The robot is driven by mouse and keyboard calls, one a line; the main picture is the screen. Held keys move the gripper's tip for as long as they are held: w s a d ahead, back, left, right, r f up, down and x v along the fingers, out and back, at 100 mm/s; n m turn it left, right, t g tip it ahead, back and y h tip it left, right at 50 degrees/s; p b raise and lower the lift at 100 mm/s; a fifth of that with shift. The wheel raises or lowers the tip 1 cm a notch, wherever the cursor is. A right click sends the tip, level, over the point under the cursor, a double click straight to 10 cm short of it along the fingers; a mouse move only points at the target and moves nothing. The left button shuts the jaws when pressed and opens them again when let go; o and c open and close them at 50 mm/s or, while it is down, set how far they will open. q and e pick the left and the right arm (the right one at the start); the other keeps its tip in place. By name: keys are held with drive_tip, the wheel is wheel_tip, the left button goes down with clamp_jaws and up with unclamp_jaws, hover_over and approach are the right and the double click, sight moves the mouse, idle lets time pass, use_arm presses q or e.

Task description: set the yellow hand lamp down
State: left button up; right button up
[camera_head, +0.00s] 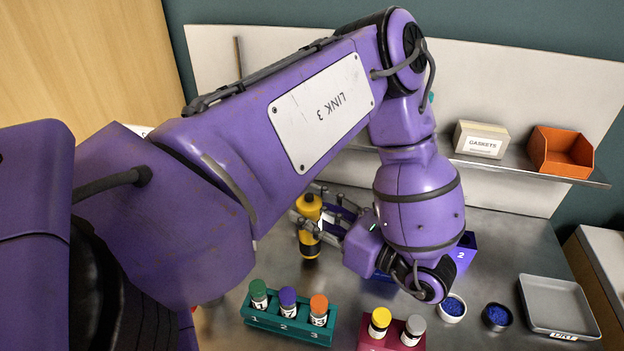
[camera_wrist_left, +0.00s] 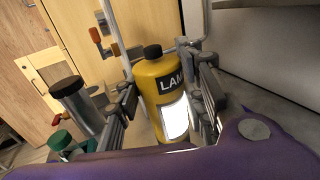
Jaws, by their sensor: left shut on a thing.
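The yellow hand lamp (camera_head: 310,209) is a yellow and black cylinder over the metal bench, left of my left wrist. In the left wrist view the lamp (camera_wrist_left: 157,84) has a black cap, a dark "LAM..." label and a bright white panel. My left gripper (camera_head: 322,217) is shut on the lamp, with a finger on each side of its body. The lamp stands close to upright in the head view. I cannot tell whether its base touches the bench. My right gripper is not in view.
A teal rack (camera_head: 285,328) holds green, purple and orange-capped vials; a maroon rack (camera_head: 376,346) holds yellow and grey-capped ones. A shelf above carries a gaskets box (camera_head: 480,140) and an orange bin (camera_head: 561,152).

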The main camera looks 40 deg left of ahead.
use_arm(q)
drive_tip(key=shift+s+f, duration=0.1)
drive_tip(key=shift+f, duration=1.05)
drive_tip(key=o, duration=1.1)
drive_tip(key=shift+c, duration=0.2)
drive_tip(key=shift+d, duration=0.1)
drive_tip(key=d+b, duration=0.1)
drive_tip(key=d, duration=0.6)
drive_tip(key=shift+w, duration=0.45)
